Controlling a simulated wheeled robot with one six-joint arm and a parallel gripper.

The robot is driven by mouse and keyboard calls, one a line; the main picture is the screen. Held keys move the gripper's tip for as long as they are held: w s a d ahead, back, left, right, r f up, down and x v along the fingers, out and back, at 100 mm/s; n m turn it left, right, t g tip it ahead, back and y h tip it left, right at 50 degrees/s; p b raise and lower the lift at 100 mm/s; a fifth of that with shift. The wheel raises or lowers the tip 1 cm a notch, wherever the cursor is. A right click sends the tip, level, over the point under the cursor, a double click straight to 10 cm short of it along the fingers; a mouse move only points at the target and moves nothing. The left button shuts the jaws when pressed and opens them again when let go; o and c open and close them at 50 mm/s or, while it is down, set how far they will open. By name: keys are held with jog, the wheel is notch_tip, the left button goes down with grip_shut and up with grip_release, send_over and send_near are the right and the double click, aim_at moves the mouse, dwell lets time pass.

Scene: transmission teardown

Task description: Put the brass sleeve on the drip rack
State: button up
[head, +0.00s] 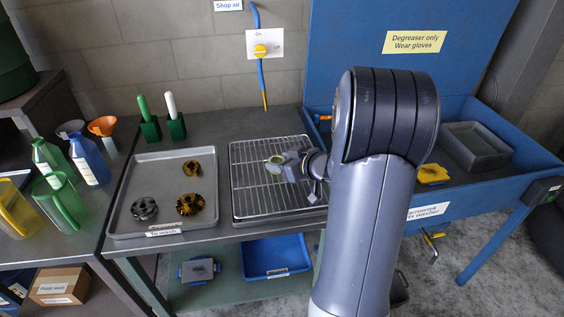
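The drip rack (247,199) is a wire grid over a tray in the middle of the bench. A small pale yellow-green ring (274,160), which looks like the brass sleeve, is at the tip of my gripper (285,167), over the upper middle of the rack. My gripper reaches in from the right. The fingers are small and partly hidden, so I cannot tell whether they grip the ring, or whether it touches the wires.
A grey tray marked "To wash" (157,188) left of the rack holds dark and bronze gears. Two brushes in green holders (150,130) stand behind it. Bottles and jugs (62,198) crowd the left table. A blue washer (480,188) with a raised lid stands at right. Most of the rack is bare.

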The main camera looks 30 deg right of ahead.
jog(key=o, duration=0.3)
jog(key=shift+r, duration=0.15)
jog(key=shift+s+r+p, duration=0.1)
jog(key=shift+p, duration=0.35)
jog(key=b+v, duration=0.2)
jog(key=v, duration=0.9)
jog(key=shift+s+r+b, duration=0.1)
jog(key=shift+s+b, duration=0.25)
jog(key=shift+s, duration=0.05)
jog(key=p+x, duration=0.2)
jog(key=x, duration=1)
jog(key=shift+d+p, duration=0.1)
jog(key=shift+p, duration=0.2)
jog(key=shift+w+f+b, duration=0.1)
jog(key=shift+f+b, duration=0.2)
jog(key=shift+b, duration=0.15)
jog(key=shift+r, duration=0.2)
